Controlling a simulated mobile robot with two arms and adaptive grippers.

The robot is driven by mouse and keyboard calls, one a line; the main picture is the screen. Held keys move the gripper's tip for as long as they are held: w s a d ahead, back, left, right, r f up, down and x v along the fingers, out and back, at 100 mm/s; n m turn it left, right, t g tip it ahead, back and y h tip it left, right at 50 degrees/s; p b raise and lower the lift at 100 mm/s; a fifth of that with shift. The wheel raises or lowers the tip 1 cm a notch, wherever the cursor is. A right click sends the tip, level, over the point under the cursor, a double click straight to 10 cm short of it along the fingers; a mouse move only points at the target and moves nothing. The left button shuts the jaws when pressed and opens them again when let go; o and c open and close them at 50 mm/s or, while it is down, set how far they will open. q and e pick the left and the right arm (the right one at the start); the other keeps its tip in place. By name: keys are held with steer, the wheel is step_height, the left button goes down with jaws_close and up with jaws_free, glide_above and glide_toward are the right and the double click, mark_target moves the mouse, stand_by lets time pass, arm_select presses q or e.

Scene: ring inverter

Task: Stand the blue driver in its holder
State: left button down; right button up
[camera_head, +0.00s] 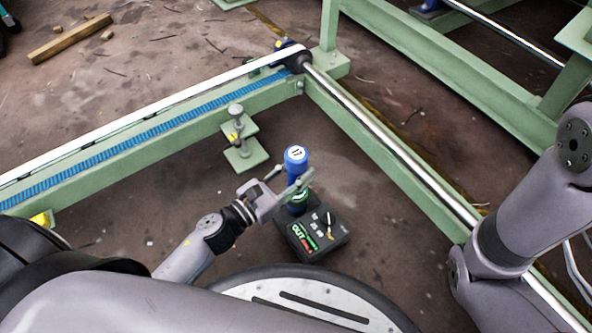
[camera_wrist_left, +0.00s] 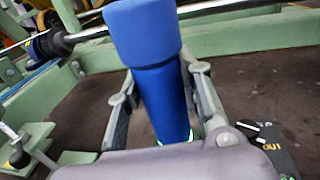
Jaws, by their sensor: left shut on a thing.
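The blue driver (camera_head: 296,165) has a round top marked 17 and stands about upright in the head view. My left gripper (camera_head: 290,192) is shut on it, with a finger on each side of its body. In the left wrist view the driver (camera_wrist_left: 158,80) fills the space between the fingers (camera_wrist_left: 160,105). The black holder box (camera_head: 325,242), lettered OUT, sits on the floor just below the driver. A green ring (camera_head: 298,198) shows at the driver's lower end, by the box's back left corner. Whether the driver is seated there is hidden. My right gripper is out of view.
A green clamp-like stand (camera_head: 243,150) is just left of the driver. Green frame beams with a blue-toothed strip (camera_head: 150,123) and a steel shaft (camera_head: 390,145) run behind and to the right. Brown floor is open between them. Wood pieces (camera_head: 70,38) lie far left.

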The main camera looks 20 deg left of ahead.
mark_target(297, 154)
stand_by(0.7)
arm_select(q)
steer(key=c, duration=1.4)
jaws_free()
steer(key=o, duration=0.3)
steer(key=shift+f, duration=0.1)
steer(key=shift+o, duration=0.2)
steer(key=shift+f, duration=0.15)
steer(key=shift+r, duration=5.15)
steer(key=shift+r, duration=0.1)
